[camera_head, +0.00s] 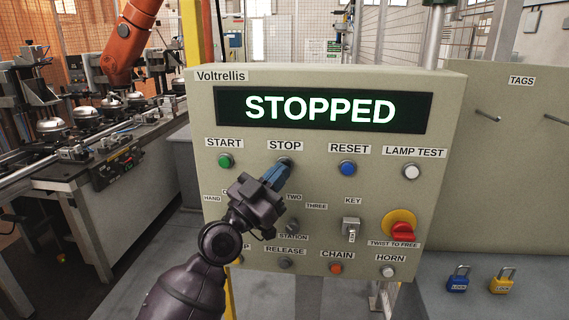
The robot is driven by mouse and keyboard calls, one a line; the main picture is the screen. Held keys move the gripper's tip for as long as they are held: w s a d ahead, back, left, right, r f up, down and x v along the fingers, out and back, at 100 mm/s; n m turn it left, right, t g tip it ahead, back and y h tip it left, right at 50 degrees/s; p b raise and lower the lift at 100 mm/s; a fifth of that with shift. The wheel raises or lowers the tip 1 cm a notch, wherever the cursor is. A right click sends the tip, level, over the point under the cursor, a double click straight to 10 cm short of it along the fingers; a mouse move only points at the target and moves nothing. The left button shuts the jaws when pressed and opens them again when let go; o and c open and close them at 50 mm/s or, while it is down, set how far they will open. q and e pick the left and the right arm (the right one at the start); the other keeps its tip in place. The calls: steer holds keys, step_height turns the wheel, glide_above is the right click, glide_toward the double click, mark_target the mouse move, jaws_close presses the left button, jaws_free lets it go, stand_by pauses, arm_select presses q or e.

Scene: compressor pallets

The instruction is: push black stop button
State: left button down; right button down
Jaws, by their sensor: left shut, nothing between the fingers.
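A beige control panel (330,190) labelled Voltrellis stands in front of me, and its display (322,110) reads STOPPED. My left gripper (283,166) comes up from the lower left and is shut, with its blue fingertips at the button spot just below the STOP label (285,146). The fingertips cover most of the stop button; only a bit of its dark rim shows, and I cannot tell how far it is pressed in. My right gripper is not in view.
Close by are the green START button (224,160), blue RESET button (348,168), white LAMP TEST button (411,171) and red twist knob (402,232). Blue (458,279) and yellow (502,281) padlocks are at the lower right. An orange robot arm (126,45) stands behind at left.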

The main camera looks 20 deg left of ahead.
arm_select(q)
steer(key=shift+s, duration=0.1)
steer(key=s+p, duration=0.1)
steer(key=s, duration=0.2)
steer(key=s+d+p, duration=0.1)
steer(key=s, duration=0.1)
steer(key=shift+s+d, duration=0.2)
steer(key=shift+s, duration=0.2)
stand_by(0.4)
stand_by(0.4)
